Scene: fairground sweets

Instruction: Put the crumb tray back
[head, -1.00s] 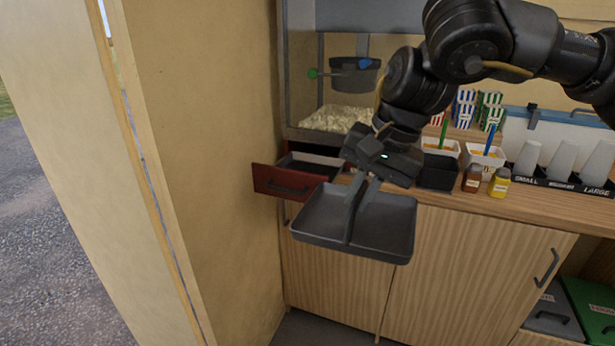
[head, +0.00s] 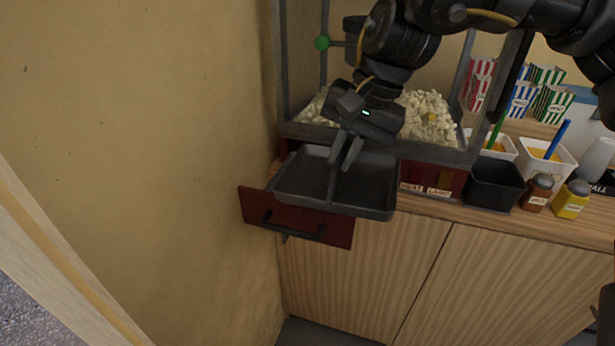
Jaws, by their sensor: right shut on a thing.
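The crumb tray (head: 365,196) is a dark grey, shallow rectangular tray with a raised divider across its middle. My right gripper (head: 345,165) is shut on the tray's middle part and holds it from above, roughly level. The tray is over the open drawer (head: 296,222) with a red front and dark handle, below the popcorn machine (head: 440,160). The tray hides most of the drawer's inside, so I cannot tell whether it touches the drawer. My left gripper is not in view.
A dark bin (head: 494,186), a brown bottle (head: 537,192) and a yellow bottle (head: 571,200) stand on the wooden counter to the right. White tubs (head: 546,163) and striped boxes (head: 520,98) stand behind. A plain wall (head: 140,130) is close on the left.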

